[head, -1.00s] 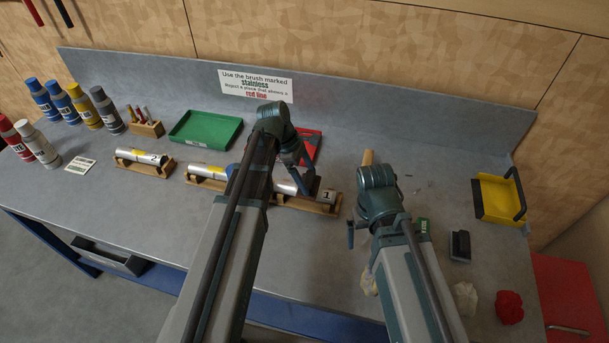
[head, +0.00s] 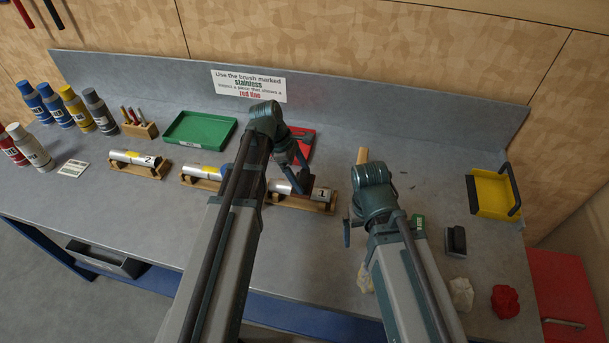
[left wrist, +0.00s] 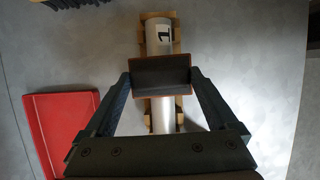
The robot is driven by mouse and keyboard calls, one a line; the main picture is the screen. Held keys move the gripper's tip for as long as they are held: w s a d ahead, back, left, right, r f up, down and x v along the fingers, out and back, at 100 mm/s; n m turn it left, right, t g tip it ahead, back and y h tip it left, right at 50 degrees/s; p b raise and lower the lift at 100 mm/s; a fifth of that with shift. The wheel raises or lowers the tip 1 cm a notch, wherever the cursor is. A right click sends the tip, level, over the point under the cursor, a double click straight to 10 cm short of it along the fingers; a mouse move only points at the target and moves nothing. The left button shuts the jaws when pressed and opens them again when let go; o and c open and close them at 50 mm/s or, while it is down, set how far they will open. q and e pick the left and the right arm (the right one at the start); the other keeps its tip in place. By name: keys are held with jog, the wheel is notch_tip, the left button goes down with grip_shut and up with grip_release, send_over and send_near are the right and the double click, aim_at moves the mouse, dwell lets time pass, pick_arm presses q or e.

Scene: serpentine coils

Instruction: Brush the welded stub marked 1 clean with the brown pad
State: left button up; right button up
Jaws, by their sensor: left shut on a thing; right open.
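The welded stub marked 1 (head: 322,194) is a silver tube lying in a wooden cradle on the bench. My left gripper (head: 303,178) is over this stub, shut on the dark, brown-edged pad (left wrist: 162,72). In the left wrist view the pad lies across the stub (left wrist: 163,112), between my fingers, with the label 1 beyond it. The pad covers part of the tube; I cannot tell if it touches. My right gripper (head: 354,229) is open and empty, over the bench to the right of the cradle.
Another tube (head: 199,175) and a stub marked 2 (head: 135,158) lie in cradles to the left. A red tray (head: 300,146) lies behind my left gripper. A green tray (head: 201,128) and bottles (head: 76,112) stand further left; a yellow tray (head: 493,193) is at right.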

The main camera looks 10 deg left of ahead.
pick_arm(q)
jog(key=shift+a, duration=0.25)
jog(key=shift+a, duration=0.9)
jog(key=shift+a, duration=0.1)
jog(key=shift+a, duration=0.45)
jog(key=shift+a, duration=0.15)
jog(key=shift+w+a, duration=0.15)
jog(key=shift+a, duration=0.75)
jog(key=shift+d, duration=0.1)
